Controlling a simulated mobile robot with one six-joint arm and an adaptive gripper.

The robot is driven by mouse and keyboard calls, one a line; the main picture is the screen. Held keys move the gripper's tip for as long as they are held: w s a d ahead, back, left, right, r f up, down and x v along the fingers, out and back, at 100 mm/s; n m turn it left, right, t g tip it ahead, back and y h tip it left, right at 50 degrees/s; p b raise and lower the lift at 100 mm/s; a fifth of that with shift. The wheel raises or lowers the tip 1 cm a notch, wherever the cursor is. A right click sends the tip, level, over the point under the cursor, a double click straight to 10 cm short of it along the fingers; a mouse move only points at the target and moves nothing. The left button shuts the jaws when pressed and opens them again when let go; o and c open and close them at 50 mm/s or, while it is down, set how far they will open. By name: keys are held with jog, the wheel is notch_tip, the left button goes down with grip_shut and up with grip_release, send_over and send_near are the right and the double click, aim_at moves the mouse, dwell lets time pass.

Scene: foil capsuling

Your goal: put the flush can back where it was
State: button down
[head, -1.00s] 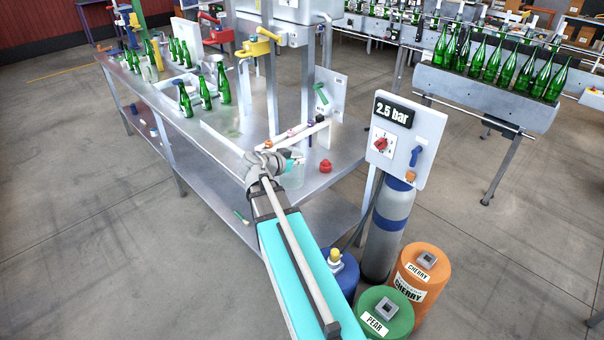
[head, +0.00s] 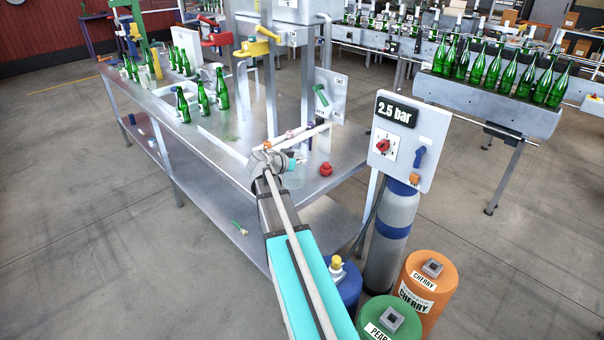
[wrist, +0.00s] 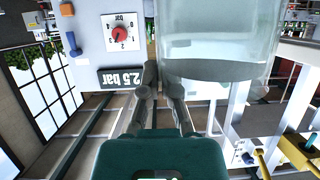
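I take the clear, greyish see-through vessel to be the flush can. It fills the upper right of the wrist view (wrist: 218,38) and shows faintly beside my gripper in the head view (head: 293,174). My gripper (wrist: 158,82) has its two fingers close together at the can's left side. They appear shut on its edge or a handle; the exact contact is hard to see. In the head view my gripper (head: 268,160) is over the right end of the steel bench (head: 345,160). Whether the can touches the bench is unclear.
A red knob (head: 326,169) sits on the bench right of the can. A 2.5 bar control box (head: 409,140) stands beyond the bench's end. Green bottles (head: 203,97) stand at the bench's left. Orange (head: 428,285) and green (head: 390,322) canisters stand on the floor.

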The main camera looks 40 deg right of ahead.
aim_at(301, 185)
dwell(0.3)
jog(key=shift+w+d+f+b, duration=0.3)
jog(key=shift+w+f+b, duration=0.05)
jog(key=shift+f+b, duration=1.65)
jog(key=shift+f, duration=0.2)
jog(key=c, duration=0.8)
grip_release()
jog(key=shift+r, duration=0.25)
jog(key=shift+s+a+r+p, duration=0.15)
jog(key=shift+a+r+p, duration=0.15)
jog(key=shift+a, duration=0.25)
jog(key=p+v, duration=0.4)
jog(key=v, duration=0.6)
jog(key=shift+a, duration=0.4)
